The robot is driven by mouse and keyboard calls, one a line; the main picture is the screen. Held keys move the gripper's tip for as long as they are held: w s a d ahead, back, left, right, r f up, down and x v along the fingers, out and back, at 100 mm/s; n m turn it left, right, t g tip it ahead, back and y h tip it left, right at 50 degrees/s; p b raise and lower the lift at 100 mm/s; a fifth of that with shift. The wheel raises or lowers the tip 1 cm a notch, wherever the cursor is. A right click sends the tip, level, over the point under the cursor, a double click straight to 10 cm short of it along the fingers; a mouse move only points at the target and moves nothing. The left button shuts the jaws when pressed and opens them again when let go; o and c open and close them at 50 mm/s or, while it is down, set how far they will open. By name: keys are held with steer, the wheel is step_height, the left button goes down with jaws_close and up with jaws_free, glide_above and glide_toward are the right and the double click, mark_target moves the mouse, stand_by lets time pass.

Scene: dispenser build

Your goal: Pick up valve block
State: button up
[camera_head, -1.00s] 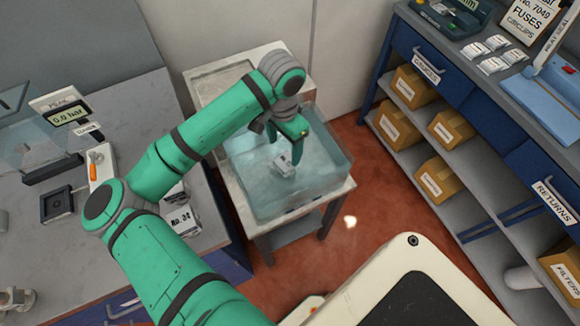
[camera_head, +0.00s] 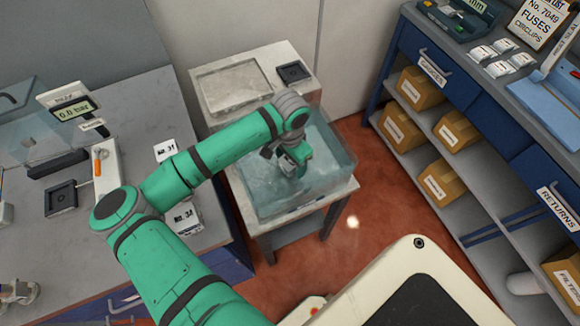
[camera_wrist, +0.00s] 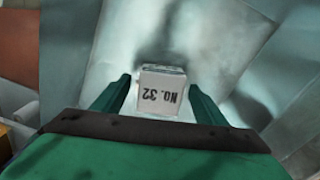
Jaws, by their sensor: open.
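A small pale block (camera_wrist: 162,92) marked NO. 32 shows between my gripper's two fingers in the wrist view. It is in the clear tank (camera_head: 262,205) on the stand; in the head view the block (camera_head: 287,167) is partly hidden by the gripper. My gripper (camera_head: 291,158) points down into the tank, its fingers open on either side of the block. In the wrist view, a narrow gap shows between the block and each finger of my gripper (camera_wrist: 162,95). I cannot tell whether the fingertips reach fully around it.
The tank's clear walls surround the gripper closely. A dark square pad (camera_head: 294,73) lies on the stand behind the tank. The bench at left carries blocks marked No. 31 (camera_head: 166,151) and another number (camera_head: 187,217). Shelves with cardboard boxes (camera_head: 439,182) stand at right.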

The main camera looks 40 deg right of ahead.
mark_target(290, 163)
steer(key=shift+c, duration=0.6)
jaws_close()
steer(key=shift+r, duration=0.1)
step_height(290, 163, up, 22)
stand_by(1.4)
